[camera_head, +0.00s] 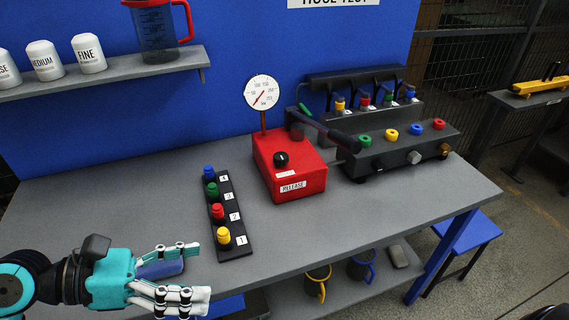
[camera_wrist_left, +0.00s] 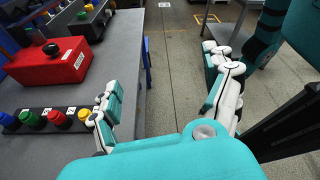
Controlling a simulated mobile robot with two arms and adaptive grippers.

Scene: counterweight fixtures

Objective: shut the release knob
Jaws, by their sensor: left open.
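The release knob (camera_head: 281,159) is a small black knob with a white mark on top of the red pump box (camera_head: 285,178), which has a "RELEASE" label on its front. In the left wrist view the knob (camera_wrist_left: 51,49) shows on the red box (camera_wrist_left: 60,62) at the upper left. My left gripper (camera_head: 192,270) is open and empty over the table's front left part, to the left of and nearer than the red box. Its fingers (camera_wrist_left: 165,100) stand wide apart in the left wrist view. My right gripper is in neither view.
A black rack (camera_head: 229,218) with colored plugs stands between my left gripper and the red box. A dial gauge (camera_head: 262,92) rises behind the box. A black pump lever (camera_head: 325,131) reaches over it toward the dark manifold (camera_head: 390,152).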

